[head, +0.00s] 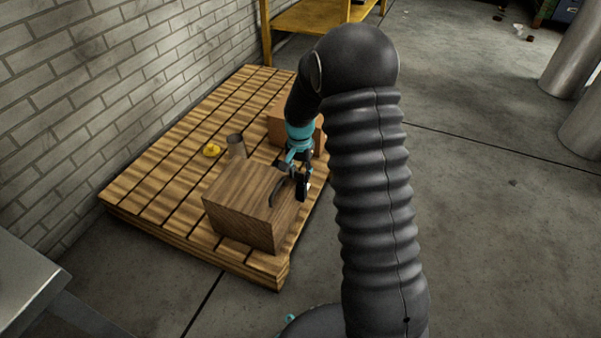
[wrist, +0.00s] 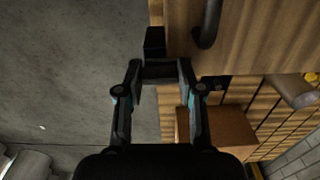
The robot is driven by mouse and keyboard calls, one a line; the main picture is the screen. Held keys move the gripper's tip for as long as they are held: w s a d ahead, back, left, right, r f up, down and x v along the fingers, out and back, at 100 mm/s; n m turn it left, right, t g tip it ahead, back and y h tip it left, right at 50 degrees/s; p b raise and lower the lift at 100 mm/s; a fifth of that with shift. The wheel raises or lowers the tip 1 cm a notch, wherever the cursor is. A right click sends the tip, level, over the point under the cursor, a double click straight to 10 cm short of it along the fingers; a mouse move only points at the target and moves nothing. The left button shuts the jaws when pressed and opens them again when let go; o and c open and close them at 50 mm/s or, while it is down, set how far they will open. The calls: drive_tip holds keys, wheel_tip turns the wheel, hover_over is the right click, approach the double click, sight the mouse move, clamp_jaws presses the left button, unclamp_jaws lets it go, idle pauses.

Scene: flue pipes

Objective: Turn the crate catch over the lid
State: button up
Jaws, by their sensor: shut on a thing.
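The wooden crate (head: 238,210) stands on the slatted pallet, its lid facing up with a dark curved handle (head: 276,192) on it. In the wrist view the crate (wrist: 262,35) fills the upper right, and the handle (wrist: 208,24) is right of my fingers. The dark catch (wrist: 154,42) shows at the crate's edge, just beyond my fingertips. My gripper (head: 302,188) is at the crate's right side. In the wrist view my gripper (wrist: 160,72) is shut on the dark catch piece between its fingertips. How far the catch overlaps the lid is unclear.
A brown box (head: 280,120), a metal cylinder (head: 236,146) and a yellow object (head: 211,150) are on the pallet (head: 150,195) behind the crate. A brick wall (head: 90,90) borders the left. Floor right of my arm is clear up to the large grey cylinders (head: 570,60).

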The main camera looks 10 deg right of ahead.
sight(300, 173)
drive_tip(key=o, duration=1.1)
drive_tip(key=shift+s+f, duration=0.15)
drive_tip(key=shift+s, duration=0.1)
drive_tip(key=shift+o, duration=0.2)
drive_tip(key=shift+w, duration=0.1)
drive_tip(key=shift+w+r, duration=0.1)
drive_tip(key=shift+r, duration=0.2)
wheel_tip(300, 173, up, 12)
drive_tip(key=shift+f, duration=0.25)
